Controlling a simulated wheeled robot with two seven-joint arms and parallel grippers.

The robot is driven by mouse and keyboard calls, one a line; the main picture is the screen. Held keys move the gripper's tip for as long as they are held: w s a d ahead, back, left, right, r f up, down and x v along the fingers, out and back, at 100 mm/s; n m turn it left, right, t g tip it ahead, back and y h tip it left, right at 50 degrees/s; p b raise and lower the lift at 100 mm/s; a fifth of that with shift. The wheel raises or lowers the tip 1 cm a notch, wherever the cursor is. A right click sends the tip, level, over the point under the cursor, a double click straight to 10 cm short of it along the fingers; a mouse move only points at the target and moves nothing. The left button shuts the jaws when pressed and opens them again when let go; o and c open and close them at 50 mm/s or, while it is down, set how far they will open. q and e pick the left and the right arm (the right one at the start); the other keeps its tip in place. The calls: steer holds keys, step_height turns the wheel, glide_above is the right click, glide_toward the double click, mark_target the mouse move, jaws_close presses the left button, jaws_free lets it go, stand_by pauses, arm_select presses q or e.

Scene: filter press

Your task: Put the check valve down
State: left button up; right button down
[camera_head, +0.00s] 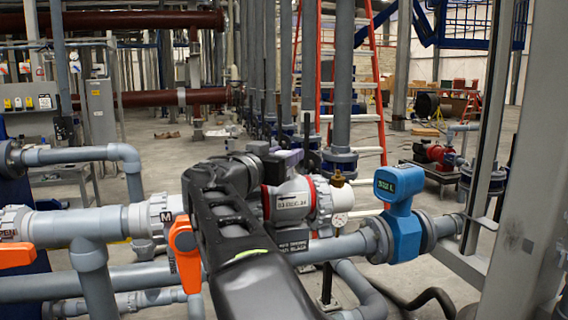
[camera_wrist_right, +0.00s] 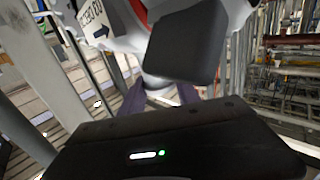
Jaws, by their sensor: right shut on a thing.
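The check valve (camera_head: 291,201) is a white body with a printed label, a red ring and a ribbed white union end on its right. In the head view it is right of my dark right arm, which hides its left side. My right gripper (camera_head: 283,163) is shut on it near its top. In the right wrist view the white valve body (camera_wrist_right: 205,14) with a label and arrow is close up, partly behind a dark finger (camera_wrist_right: 185,45). I cannot tell whether the valve touches the piping behind and below it. My left gripper is not in view.
A grey pipe (camera_head: 65,229) with an orange-handled valve (camera_head: 184,250) runs on the left. A blue flow meter (camera_head: 399,215) sits on the pipe to the right. A brass fitting (camera_head: 337,179) stands beside the check valve. A grey post (camera_head: 535,170) stands at far right.

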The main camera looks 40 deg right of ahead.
steer(key=shift+f, duration=0.7)
steer(key=c, duration=0.9)
jaws_free()
steer(key=shift+s+a+f+b, duration=0.15)
steer(key=shift+s+a+b, duration=0.15)
steer(key=shift+a, duration=0.3)
steer(key=b+v, duration=0.3)
steer(key=v, duration=0.7)
steer(key=shift+s+a, duration=0.2)
steer(key=shift+a, duration=0.1)
